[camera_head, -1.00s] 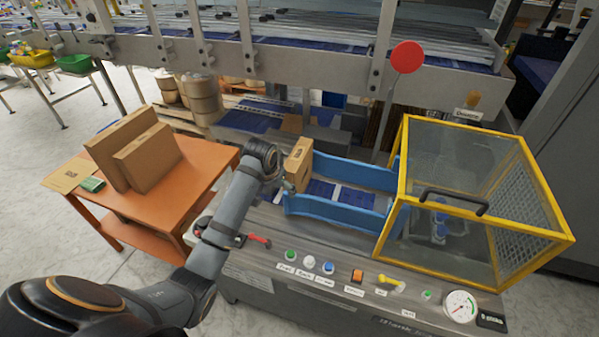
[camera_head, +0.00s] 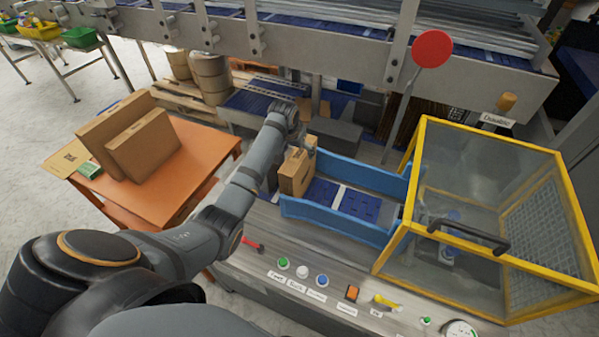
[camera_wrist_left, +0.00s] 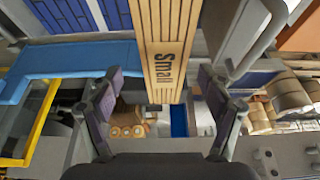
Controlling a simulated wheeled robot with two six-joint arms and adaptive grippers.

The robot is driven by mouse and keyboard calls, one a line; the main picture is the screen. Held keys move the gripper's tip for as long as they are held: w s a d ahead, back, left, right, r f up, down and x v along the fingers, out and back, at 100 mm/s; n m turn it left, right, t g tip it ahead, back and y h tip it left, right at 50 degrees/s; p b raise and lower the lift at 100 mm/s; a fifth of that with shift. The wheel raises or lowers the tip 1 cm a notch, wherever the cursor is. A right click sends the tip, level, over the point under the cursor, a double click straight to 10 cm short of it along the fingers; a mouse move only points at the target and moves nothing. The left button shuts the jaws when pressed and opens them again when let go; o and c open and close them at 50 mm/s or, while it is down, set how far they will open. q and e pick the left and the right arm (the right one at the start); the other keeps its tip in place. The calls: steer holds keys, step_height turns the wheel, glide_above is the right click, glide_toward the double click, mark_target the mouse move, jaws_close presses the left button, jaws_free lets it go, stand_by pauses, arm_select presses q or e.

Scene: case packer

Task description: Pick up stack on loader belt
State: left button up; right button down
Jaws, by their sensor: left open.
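The stack (camera_head: 297,171) of flat brown cardboard stands upright at the left end of the loader belt (camera_head: 352,204), between blue side guides (camera_head: 335,221). My left gripper (camera_head: 302,138) is at the far upper side of the stack, partly hidden by my wrist. In the left wrist view the open gripper (camera_wrist_left: 160,74) has one finger on each side of the stack's near end, with visible gaps. My right gripper is not in view.
A yellow-framed clear guard (camera_head: 490,215) stands right of the belt. A red round sign (camera_head: 432,48) on a post rises behind it. Buttons line the front panel (camera_head: 300,285). An orange table (camera_head: 190,180) with larger cartons (camera_head: 143,146) is at left.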

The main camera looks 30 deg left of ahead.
mark_target(298, 154)
arm_select(q)
steer(key=shift+w+a+f+p, duration=0.2)
steer(key=shift+w+f+p, duration=0.2)
steer(key=shift+f+p, duration=0.25)
steer(key=x, duration=0.3)
steer(key=shift+a+f, duration=0.1)
steer(key=shift+f, duration=0.1)
steer(key=shift+w+f, duration=0.15)
steer(key=shift+f, duration=0.05)
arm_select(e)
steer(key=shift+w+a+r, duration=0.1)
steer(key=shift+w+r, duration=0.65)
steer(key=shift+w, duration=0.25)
arm_select(q)
steer(key=shift+r, duration=0.1)
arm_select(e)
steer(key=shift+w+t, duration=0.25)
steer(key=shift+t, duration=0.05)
arm_select(q)
steer(key=shift+f, duration=0.25)
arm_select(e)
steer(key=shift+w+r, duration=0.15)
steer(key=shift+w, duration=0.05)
arm_select(q)
jaws_close()
